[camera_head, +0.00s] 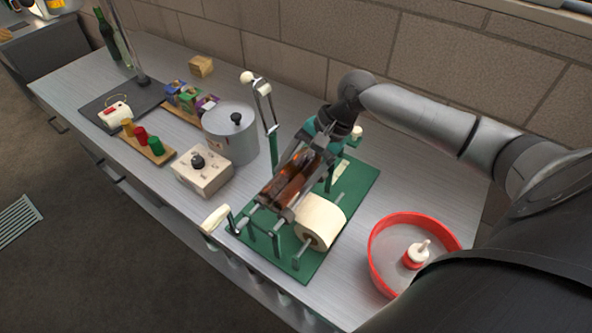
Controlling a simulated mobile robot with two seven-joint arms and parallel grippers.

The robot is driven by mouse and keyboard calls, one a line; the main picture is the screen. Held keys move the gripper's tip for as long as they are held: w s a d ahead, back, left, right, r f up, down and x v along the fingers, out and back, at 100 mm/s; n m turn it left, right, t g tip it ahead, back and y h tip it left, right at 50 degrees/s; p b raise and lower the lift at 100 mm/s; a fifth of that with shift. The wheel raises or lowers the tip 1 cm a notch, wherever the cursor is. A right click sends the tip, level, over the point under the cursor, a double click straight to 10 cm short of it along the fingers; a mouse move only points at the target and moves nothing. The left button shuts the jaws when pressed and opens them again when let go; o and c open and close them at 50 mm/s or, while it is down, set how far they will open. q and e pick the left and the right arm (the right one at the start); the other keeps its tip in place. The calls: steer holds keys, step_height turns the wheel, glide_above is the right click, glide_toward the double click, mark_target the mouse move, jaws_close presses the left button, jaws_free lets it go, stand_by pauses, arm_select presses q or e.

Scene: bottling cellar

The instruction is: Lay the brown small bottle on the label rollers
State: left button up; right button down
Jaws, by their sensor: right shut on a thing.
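The brown small bottle (284,187) lies on its side, level or nearly so, at the label machine with the green base (347,211). My right gripper (302,178) reaches in from the right and is shut on the bottle, its fingers along the bottle's side. The bottle is at the label rollers, which it and the gripper mostly hide; I cannot tell whether it touches them. A cream label roll (320,221) sits just to the right of the bottle. My left gripper is not in view.
A red-rimmed round tray (377,237) stands right of the machine. A grey pot (231,137) and a pale box with a black knob (203,177) stand close on its left. The machine's upright lever (264,97) rises behind the bottle. Green bottles (107,38) stand far left.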

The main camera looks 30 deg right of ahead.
steer(key=shift+r, duration=0.1)
steer(key=shift+c, duration=0.6)
jaws_free()
steer(key=shift+o, duration=0.6)
steer(key=shift+s, duration=0.1)
steer(key=p+v, duration=0.1)
steer(key=v, duration=1.4)
